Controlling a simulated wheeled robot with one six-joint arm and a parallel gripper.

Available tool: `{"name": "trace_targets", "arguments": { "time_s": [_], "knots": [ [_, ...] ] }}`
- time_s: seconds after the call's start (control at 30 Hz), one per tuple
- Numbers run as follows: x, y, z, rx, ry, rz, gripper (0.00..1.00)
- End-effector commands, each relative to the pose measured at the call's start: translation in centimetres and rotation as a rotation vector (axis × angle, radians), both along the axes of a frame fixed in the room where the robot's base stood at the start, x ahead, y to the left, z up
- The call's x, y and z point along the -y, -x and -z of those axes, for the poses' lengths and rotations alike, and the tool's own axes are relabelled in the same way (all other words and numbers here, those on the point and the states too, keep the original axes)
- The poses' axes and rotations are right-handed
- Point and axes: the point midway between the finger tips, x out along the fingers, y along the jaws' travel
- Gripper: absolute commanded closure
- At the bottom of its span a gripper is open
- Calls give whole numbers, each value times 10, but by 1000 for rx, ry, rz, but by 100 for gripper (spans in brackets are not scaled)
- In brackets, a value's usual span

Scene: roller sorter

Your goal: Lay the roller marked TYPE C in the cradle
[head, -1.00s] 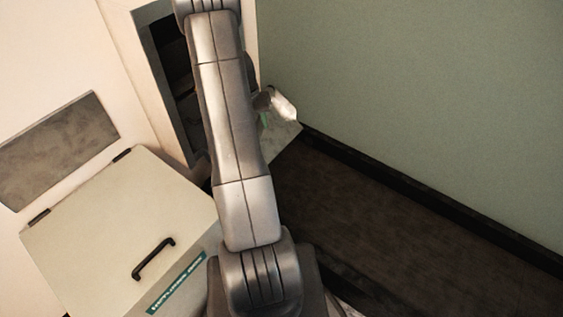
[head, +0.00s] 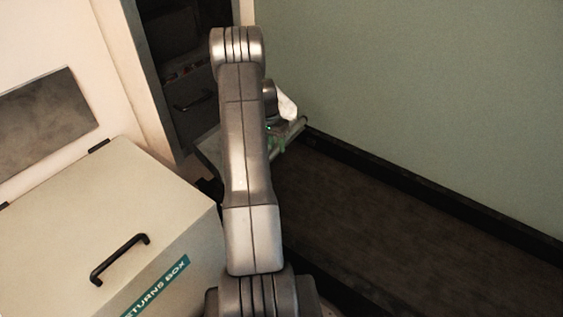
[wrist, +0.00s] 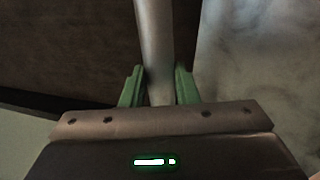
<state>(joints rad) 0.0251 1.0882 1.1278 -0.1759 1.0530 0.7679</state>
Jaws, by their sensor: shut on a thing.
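A smooth grey roller (wrist: 154,40) runs up between the two green fingers of my gripper (wrist: 158,80) in the wrist view. The gripper is shut on it. No marking shows on the visible part of the roller, so I cannot tell its type. In the head view my arm hides most of the gripper; a bit of green finger (head: 279,147) shows to the right of the arm. I cannot make out the cradle in either view.
A cream returns box (head: 120,225) with a black handle stands at the left. A dark open cabinet (head: 185,70) with drawers is behind the arm. A green wall (head: 410,90) and bare dark floor (head: 400,230) lie to the right. A pale grey surface (wrist: 260,60) shows at right in the wrist view.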

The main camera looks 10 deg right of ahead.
Motion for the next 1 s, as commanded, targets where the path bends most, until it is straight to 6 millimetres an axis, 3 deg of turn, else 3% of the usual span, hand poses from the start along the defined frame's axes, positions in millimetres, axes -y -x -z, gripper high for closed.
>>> {"name": "trace_targets", "arguments": {
  "time_s": [0.03, 0.2, 0.67, 1.0],
  "knots": [
    [4, -3, 18, 2, 0, 17, 100],
    [14, -8, 40, 1, 0, 65, 100],
    [19, -11, 56, 0, 0, 94, 100],
    [19, -11, 79, 0, 0, 93, 100]
  ]
}}
